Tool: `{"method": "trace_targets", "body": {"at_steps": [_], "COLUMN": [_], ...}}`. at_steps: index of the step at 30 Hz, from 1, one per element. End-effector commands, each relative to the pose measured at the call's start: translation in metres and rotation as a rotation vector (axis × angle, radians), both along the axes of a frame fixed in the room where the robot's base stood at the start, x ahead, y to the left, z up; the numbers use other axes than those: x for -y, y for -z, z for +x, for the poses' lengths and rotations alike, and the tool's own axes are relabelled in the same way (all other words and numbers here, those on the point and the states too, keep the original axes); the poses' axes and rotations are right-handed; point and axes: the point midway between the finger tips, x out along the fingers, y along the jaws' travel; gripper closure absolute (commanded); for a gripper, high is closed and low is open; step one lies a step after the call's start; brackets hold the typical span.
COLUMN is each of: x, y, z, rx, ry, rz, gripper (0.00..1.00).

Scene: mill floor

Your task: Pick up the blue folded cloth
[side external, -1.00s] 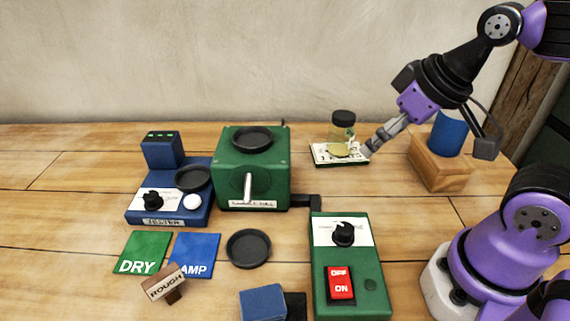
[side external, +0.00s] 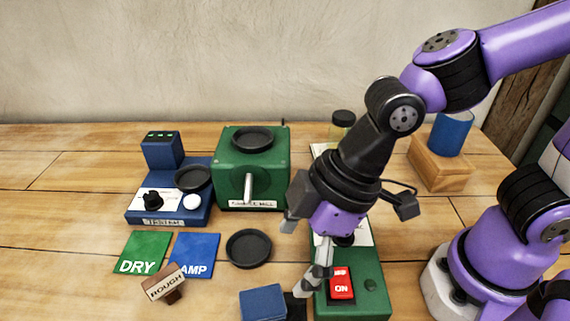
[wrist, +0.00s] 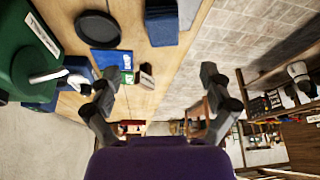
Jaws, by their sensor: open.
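The blue folded cloth (side external: 263,303) lies at the front edge of the side view, cut off by the frame bottom, beside a dark flat piece (side external: 296,306). In the wrist view the cloth (wrist: 162,27) shows at the top centre, beyond the fingertips. My gripper (side external: 308,297) is tilted downward, just right of the cloth and in front of the green switch box. In the wrist view my gripper (wrist: 160,80) has its two fingers wide apart with nothing between them. The exact gap to the cloth cannot be told.
The green switch box (side external: 374,272) stands right of the cloth. A black dish (side external: 249,249), a blue card (side external: 196,257), a green card (side external: 142,253) and a ROUGH stamp (side external: 167,284) lie to the left. The green mill (side external: 225,160) and blue tester (side external: 140,213) stand behind.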

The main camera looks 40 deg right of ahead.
Motion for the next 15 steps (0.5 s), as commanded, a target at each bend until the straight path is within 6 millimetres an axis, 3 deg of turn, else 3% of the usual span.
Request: {"method": "trace_targets", "body": {"at_steps": [9,15], "x": [-0.018,-0.023], "y": [0.041,0.053], "z": [0.005,0.008], "rx": [-0.006,-0.004], "ry": [-0.026,-0.025], "rz": [-0.005,-0.002], "gripper": [0.07,0.07]}}
